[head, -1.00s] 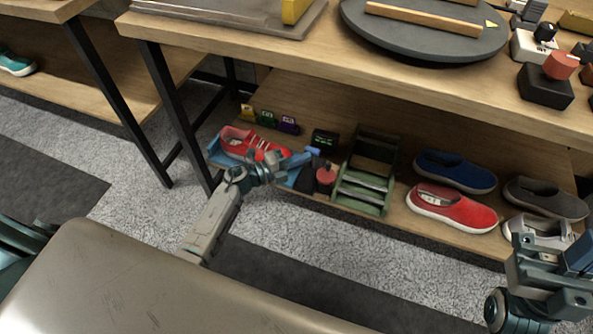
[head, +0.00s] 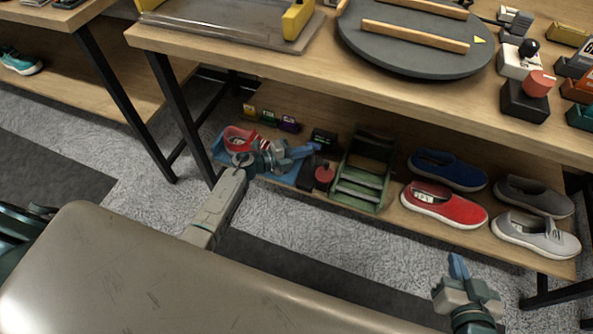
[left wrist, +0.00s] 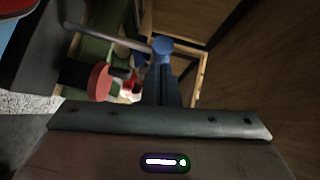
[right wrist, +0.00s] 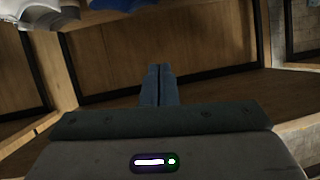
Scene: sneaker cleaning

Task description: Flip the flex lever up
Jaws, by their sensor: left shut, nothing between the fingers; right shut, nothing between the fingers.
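The flex lever shows in the left wrist view as a grey rod (left wrist: 108,34) with a round blue knob (left wrist: 163,46). The knob is right at the tips of my left gripper (left wrist: 162,70), which is shut with nothing between its fingers; contact is not clear. In the head view my left gripper (head: 312,149) is over the blue tray (head: 219,148) on the lower shelf, and hides much of the red laced shoe (head: 238,138) and the lever. My right gripper (head: 458,264) is shut and empty in front of the shelf.
A black base with a red knob (head: 323,174) is close right of the left gripper, and it also shows in the left wrist view (left wrist: 100,82). A green rack (head: 361,180) stands beside it. Several slip-on shoes, including a red one (head: 443,206), are further right. The tabletop (head: 330,78) overhangs the shelf.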

